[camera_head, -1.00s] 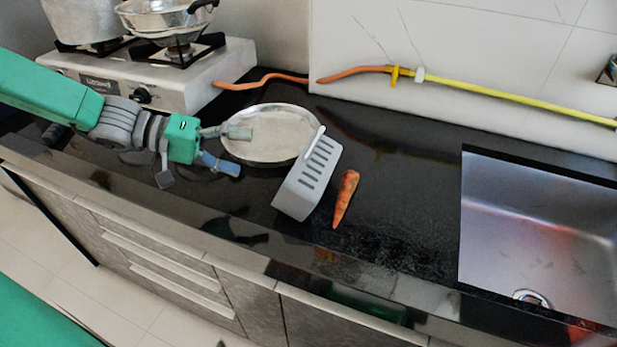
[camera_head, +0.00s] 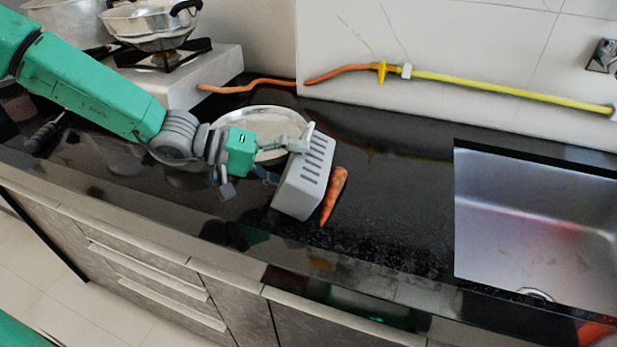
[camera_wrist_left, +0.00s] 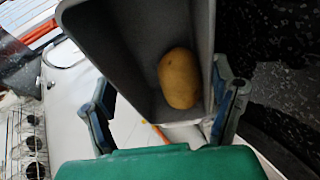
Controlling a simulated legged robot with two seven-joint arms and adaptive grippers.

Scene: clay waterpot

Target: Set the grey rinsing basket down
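The grey rinsing basket (camera_head: 297,196), with slots in its side, rests on the black counter. In the left wrist view the inside of the basket (camera_wrist_left: 125,62) shows, with a brown potato (camera_wrist_left: 179,78) in it. My left gripper (camera_head: 284,160) is at the basket's left end in the head view. In the left wrist view its two fingers (camera_wrist_left: 165,106) are wide apart, one on each side of the basket's near end. The right finger is close against the basket wall; I cannot tell whether it touches. My right gripper is not in view.
A carrot (camera_head: 333,196) lies just right of the basket. A round metal plate (camera_head: 262,122) lies behind it. A stove (camera_head: 205,84) with pots is at the back left, a sink (camera_head: 535,225) at the right. The counter between carrot and sink is clear.

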